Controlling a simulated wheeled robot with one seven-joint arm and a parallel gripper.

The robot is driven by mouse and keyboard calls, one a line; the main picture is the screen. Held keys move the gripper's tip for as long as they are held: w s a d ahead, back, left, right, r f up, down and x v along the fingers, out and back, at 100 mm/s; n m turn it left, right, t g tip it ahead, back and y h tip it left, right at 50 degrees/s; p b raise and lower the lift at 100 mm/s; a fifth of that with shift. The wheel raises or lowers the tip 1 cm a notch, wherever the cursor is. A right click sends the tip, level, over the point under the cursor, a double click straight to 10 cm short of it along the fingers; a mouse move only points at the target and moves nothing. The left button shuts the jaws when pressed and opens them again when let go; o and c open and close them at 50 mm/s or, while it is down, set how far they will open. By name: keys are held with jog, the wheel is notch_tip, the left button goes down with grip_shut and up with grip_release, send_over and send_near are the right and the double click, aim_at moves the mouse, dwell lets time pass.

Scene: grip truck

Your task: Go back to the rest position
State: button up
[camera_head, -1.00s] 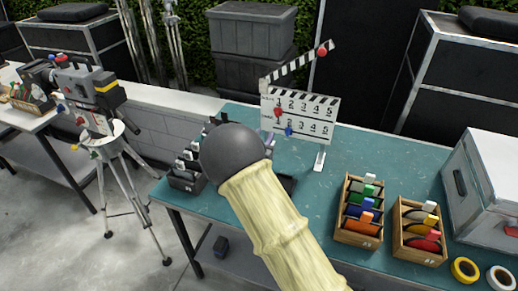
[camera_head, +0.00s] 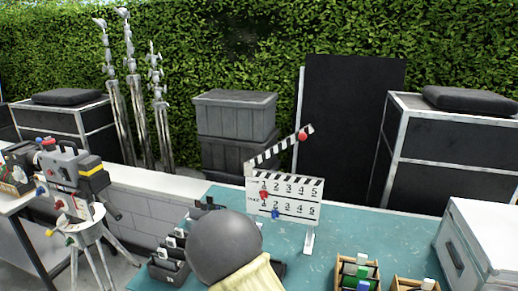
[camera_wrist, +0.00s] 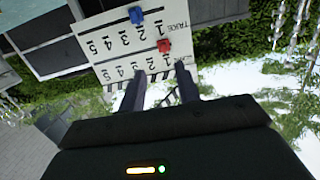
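My gripper (camera_wrist: 160,88) shows in the wrist view with its two dark fingers apart and nothing between them. In the head view my arm's round grey joint and pale link cover the gripper. The white clapperboard (camera_head: 287,197) stands upright on the teal table (camera_head: 342,246), with its striped stick raised. It has a red marker (camera_head: 264,194) and a blue marker (camera_head: 276,213) on its face. The clapperboard (camera_wrist: 108,42) also shows in the wrist view, turned round, beyond my fingertips.
A rack of dark items (camera_head: 170,262) stands at the table's left edge. Wooden boxes (camera_head: 357,272) and a grey case (camera_head: 484,243) are at the right. A camera on a tripod (camera_head: 78,190) stands left of the table. Stacked grey crates (camera_head: 236,118) are behind.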

jog(key=s+d+n+g+y, duration=0.1)
jog(key=s+d+g+y, duration=0.3)
jog(key=s+d+g, duration=0.55)
jog(key=s+d, duration=0.2)
jog(key=s, duration=0.3)
jog(key=s+d+n+g, duration=0.1)
jog(key=s+d+g, duration=0.1)
jog(key=s+d, duration=0.2)
jog(key=s+d+f+n+g, duration=0.1)
jog(key=s+d, duration=0.3)
jog(key=s, duration=0.5)
jog(key=shift+s+g, duration=0.35)
jog(key=shift+g, duration=0.3)
jog(key=shift+w, duration=0.1)
jog(key=shift+a, duration=0.1)
